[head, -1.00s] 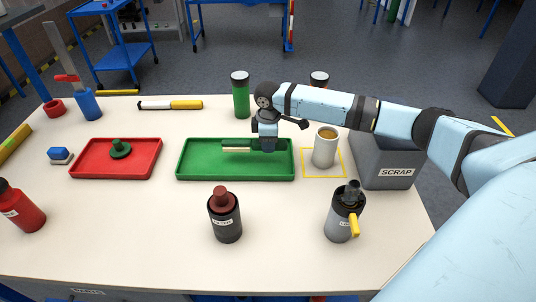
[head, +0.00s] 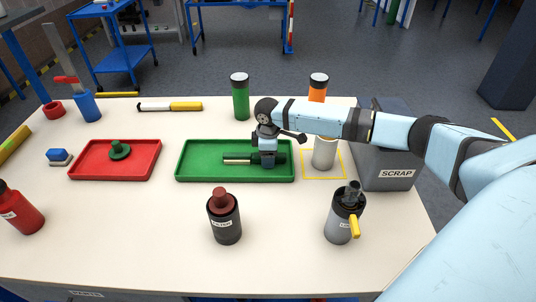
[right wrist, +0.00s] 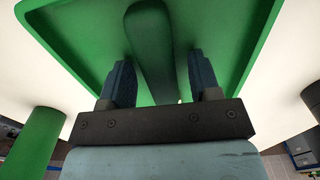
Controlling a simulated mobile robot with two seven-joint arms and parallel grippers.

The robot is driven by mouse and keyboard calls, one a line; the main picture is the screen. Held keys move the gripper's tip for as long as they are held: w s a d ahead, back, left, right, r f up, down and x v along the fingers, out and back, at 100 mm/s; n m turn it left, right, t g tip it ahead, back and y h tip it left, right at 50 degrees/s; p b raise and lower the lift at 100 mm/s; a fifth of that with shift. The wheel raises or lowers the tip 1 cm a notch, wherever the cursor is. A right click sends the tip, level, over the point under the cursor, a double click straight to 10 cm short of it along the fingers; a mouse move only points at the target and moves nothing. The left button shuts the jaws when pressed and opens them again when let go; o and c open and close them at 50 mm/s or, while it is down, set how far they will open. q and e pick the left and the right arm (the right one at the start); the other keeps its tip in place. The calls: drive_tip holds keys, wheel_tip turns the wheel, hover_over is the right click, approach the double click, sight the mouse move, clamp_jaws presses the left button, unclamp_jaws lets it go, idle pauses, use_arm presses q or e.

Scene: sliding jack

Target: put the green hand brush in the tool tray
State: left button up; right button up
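The green hand brush (head: 240,159), dark green with a cream bristle strip, lies across the green tray (head: 186,170) and appears to rest on its floor. In the right wrist view the brush (right wrist: 150,45) shows between my right gripper's two blue fingers (right wrist: 160,80), with a gap on each side. My right gripper (head: 267,163) is open around the brush, low over the tray, and hides part of it. Which tray is called the tool tray is not marked. My left gripper is not in view.
A red tray (head: 76,172) with a green knobbed piece (head: 119,150) stands at left. Dark (head: 224,222) and grey (head: 340,225) bottles stand in front; a green canister (head: 240,100) stands behind.

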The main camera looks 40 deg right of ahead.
drive_tip(key=shift+r, duration=0.1)
wheel_tip(320, 180, up, 12)
drive_tip(key=p, duration=0.1)
drive_tip(key=shift+p, duration=0.3)
idle(0.5)
